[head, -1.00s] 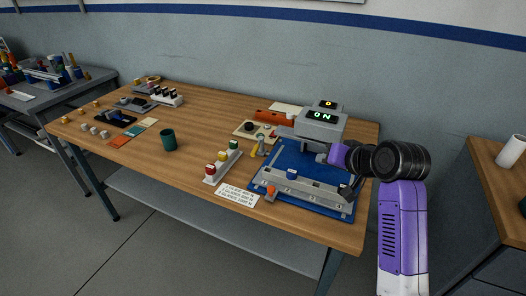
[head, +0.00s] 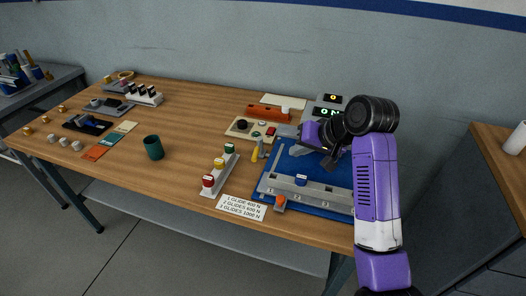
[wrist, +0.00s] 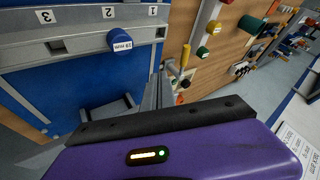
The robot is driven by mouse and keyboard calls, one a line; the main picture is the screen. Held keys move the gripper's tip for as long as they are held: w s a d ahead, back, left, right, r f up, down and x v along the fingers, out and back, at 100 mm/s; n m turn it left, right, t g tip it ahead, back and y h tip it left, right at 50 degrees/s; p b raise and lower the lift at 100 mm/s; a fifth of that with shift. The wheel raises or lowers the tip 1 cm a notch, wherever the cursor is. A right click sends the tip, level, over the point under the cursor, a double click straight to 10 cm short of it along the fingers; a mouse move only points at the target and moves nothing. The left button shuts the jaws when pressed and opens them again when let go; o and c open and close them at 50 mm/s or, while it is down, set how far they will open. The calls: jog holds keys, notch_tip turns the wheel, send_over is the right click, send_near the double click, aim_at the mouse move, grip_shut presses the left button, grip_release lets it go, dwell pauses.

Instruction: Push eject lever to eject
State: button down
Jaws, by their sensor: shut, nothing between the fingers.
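The machine is a grey unit with a lit "ON" display (head: 328,112) and a blue base plate (head: 285,158) bearing a grey rail (head: 318,190). A yellow lever (head: 254,154) stands upright at the plate's left edge; it also shows in the wrist view (wrist: 185,56). An orange knob (head: 280,202) sits at the rail's front. I cannot tell which of these two is the eject lever. My gripper (head: 330,161) is shut and empty above the back of the blue plate, right of the yellow lever and apart from it. My arm hides part of the machine.
A row of red, yellow and green knobs (head: 219,164) stands left of the plate, with a printed card (head: 241,207) in front. A control panel with a black knob (head: 241,124) is behind. A green cup (head: 153,147) stands further left. The table's front middle is clear.

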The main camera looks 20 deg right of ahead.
aim_at(258, 150)
jog(key=x, duration=1)
jog(key=shift+w+f, duration=0.15)
jog(key=shift+f, duration=0.05)
jog(key=shift+w+a+r, duration=0.25)
jog(key=shift+a, duration=0.35)
jog(key=shift+w+a+r, duration=0.25)
jog(key=shift+a, duration=0.3)
jog(key=shift+w+a, duration=0.3)
jog(key=shift+a, duration=0.25)
jog(key=shift+r, duration=0.1)
